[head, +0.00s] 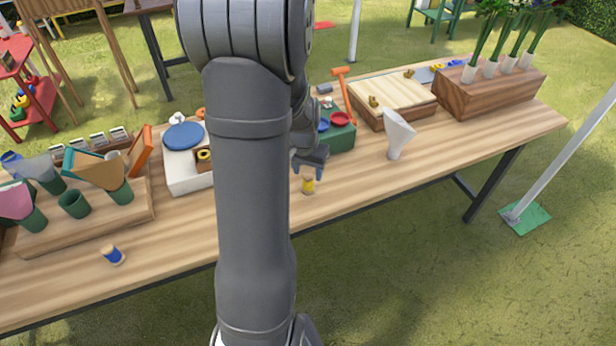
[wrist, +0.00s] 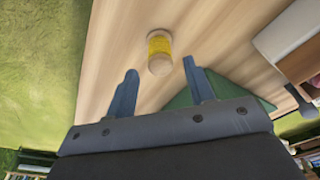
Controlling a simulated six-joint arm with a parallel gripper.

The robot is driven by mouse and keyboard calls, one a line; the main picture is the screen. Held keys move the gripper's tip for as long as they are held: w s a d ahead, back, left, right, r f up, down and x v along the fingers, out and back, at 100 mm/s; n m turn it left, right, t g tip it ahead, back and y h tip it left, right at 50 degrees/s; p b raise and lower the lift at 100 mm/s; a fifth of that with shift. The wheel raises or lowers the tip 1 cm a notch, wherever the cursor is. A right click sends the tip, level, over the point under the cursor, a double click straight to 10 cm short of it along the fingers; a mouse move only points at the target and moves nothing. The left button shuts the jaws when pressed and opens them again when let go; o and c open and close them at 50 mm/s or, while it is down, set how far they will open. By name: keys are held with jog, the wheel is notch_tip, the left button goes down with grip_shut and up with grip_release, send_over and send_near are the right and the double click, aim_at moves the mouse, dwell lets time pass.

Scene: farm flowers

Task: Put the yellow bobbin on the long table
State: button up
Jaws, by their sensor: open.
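The yellow bobbin (head: 308,184) stands upright on the long table (head: 350,195), near its front edge. It has pale ends and a yellow middle. In the wrist view the bobbin (wrist: 159,50) is just beyond the fingertips, roughly in line with the gap between them. My gripper (head: 310,170) is open and empty, and it hangs close behind and above the bobbin in the head view. Its two fingers (wrist: 160,80) show apart in the wrist view, with nothing between them. My arm hides part of the table's middle.
A blue bobbin (head: 112,255) stands at the front left. A green box with red and blue dishes (head: 342,138) is behind the gripper. A white funnel-shaped thing (head: 398,133), a wooden tray (head: 405,112) and a flower block (head: 500,94) are to the right. The front right strip is clear.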

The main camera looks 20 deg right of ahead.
aim_at(308, 177)
notch_tip(308, 177, up, 7)
jog(key=shift+s+a+r, duration=0.2)
jog(key=shift+s+a, duration=0.2)
jog(key=f, duration=0.4)
jog(key=w+d+f, duration=0.1)
jog(key=f, duration=0.7)
jog(key=shift+w+d+f, duration=0.1)
jog(key=shift+w+d, duration=0.05)
jog(key=shift+r, duration=1.6)
